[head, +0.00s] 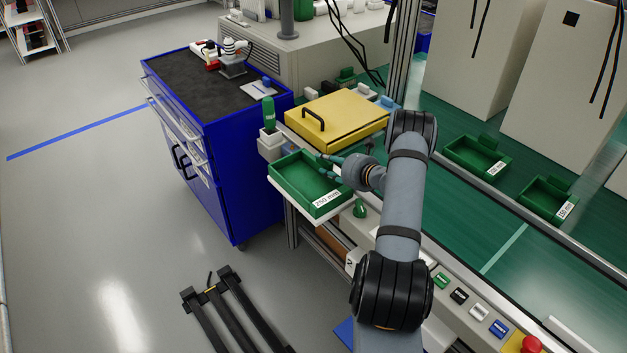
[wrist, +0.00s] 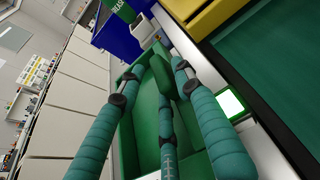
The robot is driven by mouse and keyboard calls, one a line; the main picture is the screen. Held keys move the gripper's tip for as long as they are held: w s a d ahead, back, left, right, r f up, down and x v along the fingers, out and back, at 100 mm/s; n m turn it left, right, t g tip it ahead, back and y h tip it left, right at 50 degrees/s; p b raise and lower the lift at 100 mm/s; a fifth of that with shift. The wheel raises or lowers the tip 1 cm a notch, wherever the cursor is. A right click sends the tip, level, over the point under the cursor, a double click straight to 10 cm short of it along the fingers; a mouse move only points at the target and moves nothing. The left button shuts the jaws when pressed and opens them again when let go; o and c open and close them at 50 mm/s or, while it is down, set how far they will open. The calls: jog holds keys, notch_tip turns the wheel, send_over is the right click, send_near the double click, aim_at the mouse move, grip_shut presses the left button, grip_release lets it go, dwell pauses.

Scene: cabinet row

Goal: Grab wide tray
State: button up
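A wide green tray (head: 303,190) with a white label that looks like "250 mm" sits on a pale ledge left of my arm in the head view. In the wrist view the tray (wrist: 127,135) lies beneath my fingers, with an upright green tab (wrist: 187,84) at one side. My gripper (head: 323,165) is over the tray's right rear side, its teal fingers spread apart. In the wrist view the fingers of my gripper (wrist: 166,82) stand around the tab area, and nothing is clearly clamped. Whether a finger touches the tray cannot be told.
A yellow box (head: 335,120) with a black handle stands just behind the tray. A green bottle (head: 268,112) in a white holder is at its left rear. A blue cabinet (head: 222,150) stands to the left. Two smaller green trays (head: 478,158) lie on the right bench.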

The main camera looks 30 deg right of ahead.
aim_at(316, 159)
jog(key=shift+x, duration=3)
jog(key=shift+a, duration=0.1)
jog(key=shift+c, duration=0.8)
grip_shut()
